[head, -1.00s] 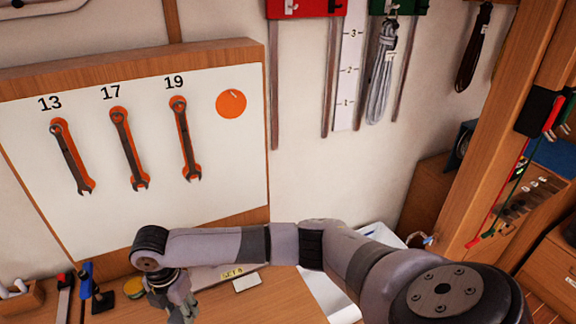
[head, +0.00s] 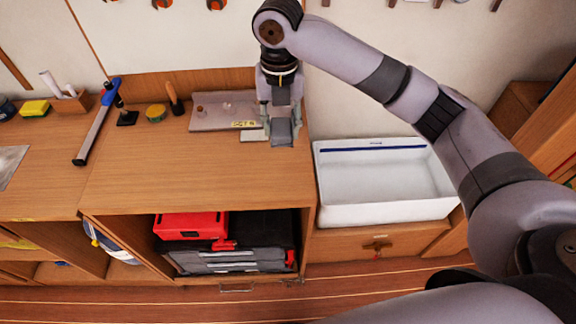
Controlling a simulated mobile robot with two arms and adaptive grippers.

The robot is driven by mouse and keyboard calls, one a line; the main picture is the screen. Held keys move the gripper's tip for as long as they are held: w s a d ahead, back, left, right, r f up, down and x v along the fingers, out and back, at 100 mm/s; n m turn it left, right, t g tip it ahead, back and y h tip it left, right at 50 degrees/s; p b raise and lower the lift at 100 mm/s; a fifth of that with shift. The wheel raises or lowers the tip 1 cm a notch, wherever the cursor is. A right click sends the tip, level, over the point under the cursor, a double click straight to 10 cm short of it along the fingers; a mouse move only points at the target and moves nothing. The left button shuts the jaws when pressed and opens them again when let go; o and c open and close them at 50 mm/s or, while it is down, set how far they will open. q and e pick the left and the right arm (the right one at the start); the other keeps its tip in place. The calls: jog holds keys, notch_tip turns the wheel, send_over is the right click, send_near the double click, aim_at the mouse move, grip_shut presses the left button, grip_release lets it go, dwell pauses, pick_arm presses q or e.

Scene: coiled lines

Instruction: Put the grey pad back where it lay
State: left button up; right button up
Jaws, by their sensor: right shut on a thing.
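My right gripper (head: 281,124) reaches down from above at the right end of the wooden bench. It is shut on a small dark grey block, which looks like the grey pad (head: 282,133); the fingers hide part of it. Whether the pad touches the bench top I cannot tell. Just left of it a pale card (head: 252,137) lies on the bench, partly behind the fingers. My left gripper is not in view.
A grey tray (head: 212,122) with a yellow label lies behind and left of the gripper. A white sink (head: 385,212) is at right. The bench front is clear.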

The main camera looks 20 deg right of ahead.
jog(key=p, duration=0.2)
send_over(283, 174)
notch_tip(283, 174, down, 10)
jog(key=shift+r, duration=0.2)
jog(key=shift+f, duration=0.35)
notch_tip(283, 174, down, 3)
jog(key=shift+f, duration=0.15)
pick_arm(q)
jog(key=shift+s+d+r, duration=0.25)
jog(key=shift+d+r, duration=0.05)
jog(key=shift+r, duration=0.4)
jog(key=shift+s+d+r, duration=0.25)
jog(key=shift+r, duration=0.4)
pick_arm(e)
jog(key=shift+f, duration=0.55)
jog(key=shift+f, duration=0.2)
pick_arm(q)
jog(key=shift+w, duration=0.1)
pick_arm(e)
jog(key=o, duration=1)
